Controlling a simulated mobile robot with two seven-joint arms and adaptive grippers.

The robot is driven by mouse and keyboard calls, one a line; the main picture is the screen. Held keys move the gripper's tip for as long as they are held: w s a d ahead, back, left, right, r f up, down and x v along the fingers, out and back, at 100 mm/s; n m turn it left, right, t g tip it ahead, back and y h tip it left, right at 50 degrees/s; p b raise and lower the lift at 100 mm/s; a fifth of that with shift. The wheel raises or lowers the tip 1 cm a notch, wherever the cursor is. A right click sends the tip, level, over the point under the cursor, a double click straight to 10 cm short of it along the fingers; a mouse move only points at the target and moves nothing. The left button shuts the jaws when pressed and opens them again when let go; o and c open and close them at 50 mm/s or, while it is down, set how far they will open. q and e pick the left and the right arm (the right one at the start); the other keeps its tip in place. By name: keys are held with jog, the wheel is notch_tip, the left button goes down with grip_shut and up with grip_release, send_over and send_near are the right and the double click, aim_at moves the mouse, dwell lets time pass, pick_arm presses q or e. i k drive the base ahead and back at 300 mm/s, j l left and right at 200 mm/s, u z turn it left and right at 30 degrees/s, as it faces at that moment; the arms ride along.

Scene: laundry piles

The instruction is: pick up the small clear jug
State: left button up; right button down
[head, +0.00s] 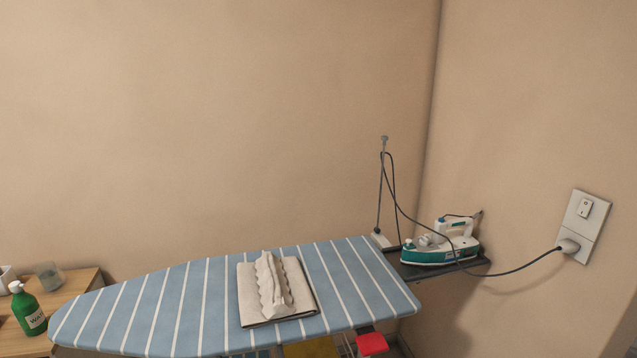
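A small clear container (49,275), which looks like the small clear jug, stands on a wooden surface at the left edge of the head view. It is see-through and greyish; its handle or spout cannot be made out. A green pump bottle (29,312) stands in front of it and a little left. Neither of my grippers is in view.
A blue striped ironing board (185,300) fills the lower middle, with folded cloth (272,289) on it. A teal and white iron (440,246) rests at its right end, its cord running to a wall socket (569,246). The wooden surface (78,283) is partly bare.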

aim_at(46, 273)
jog(key=u, duration=1.6)
jog(key=i+j+z, duration=0.3)
jog(key=j, duration=0.35)
jog(key=i+j+z, duration=0.1)
jog(key=i+j, duration=0.2)
jog(key=i+j+z, duration=0.15)
jog(key=j, duration=0.25)
jog(key=i+j+z, duration=0.15)
jog(key=j, duration=0.25)
